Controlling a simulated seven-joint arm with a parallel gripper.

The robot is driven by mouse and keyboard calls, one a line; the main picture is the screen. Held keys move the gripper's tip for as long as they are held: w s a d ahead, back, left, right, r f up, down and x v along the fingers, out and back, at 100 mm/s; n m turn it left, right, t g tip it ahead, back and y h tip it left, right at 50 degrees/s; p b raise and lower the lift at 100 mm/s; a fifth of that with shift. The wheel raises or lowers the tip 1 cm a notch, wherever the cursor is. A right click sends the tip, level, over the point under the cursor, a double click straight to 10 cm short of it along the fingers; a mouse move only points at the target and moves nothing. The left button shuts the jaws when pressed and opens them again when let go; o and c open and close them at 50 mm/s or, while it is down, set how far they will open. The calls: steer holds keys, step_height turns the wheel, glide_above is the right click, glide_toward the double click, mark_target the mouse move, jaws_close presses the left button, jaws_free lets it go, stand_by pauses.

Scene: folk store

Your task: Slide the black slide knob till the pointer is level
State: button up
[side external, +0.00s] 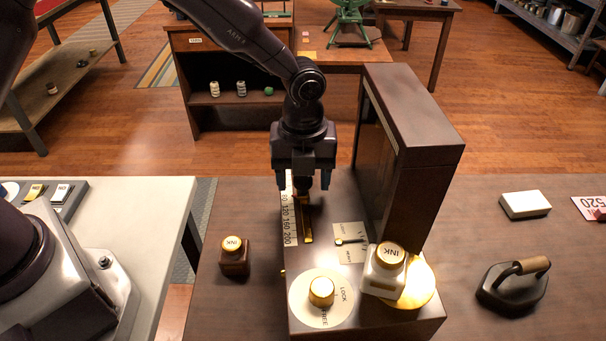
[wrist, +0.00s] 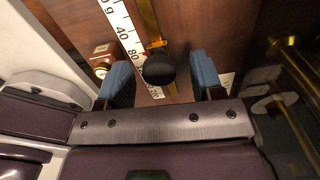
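The black slide knob (wrist: 159,68) sits on a brass rail (wrist: 150,22) beside a white number strip (wrist: 124,30) in the wrist view. My gripper (wrist: 162,76) is open, with one blue fingertip on each side of the knob and visible gaps between. In the side view my gripper (side external: 305,187) points down over the far end of the number strip (side external: 289,215), and the knob is hidden or too dark to make out. A small brass pointer (side external: 348,241) lies by a white marked plate (side external: 350,257); its exact tilt is hard to tell.
A white ink bottle (side external: 384,274) stands on the round brass pan (side external: 423,284). A brass knob (side external: 321,291) sits on the LOCK/FREE dial (side external: 300,305). A tall dark housing (side external: 424,160) rises right of my gripper. A brown ink bottle (side external: 234,262) stands left; an iron (side external: 512,287) right.

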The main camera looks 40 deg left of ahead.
stand_by(0.5)
steer(key=shift+r, duration=3.5)
steer(key=shift+n, duration=0.7)
steer(key=s+a+r+n+t, duration=0.2)
steer(key=s+a+r+n, duration=0.5)
steer(key=s+n, duration=0.3)
steer(key=s+a+r+n+t, duration=0.3)
steer(key=s+a+r+n, duration=0.5)
steer(key=s+n, duration=0.3)
steer(key=shift+n+t, duration=0.3)
steer(key=shift+n, duration=2)
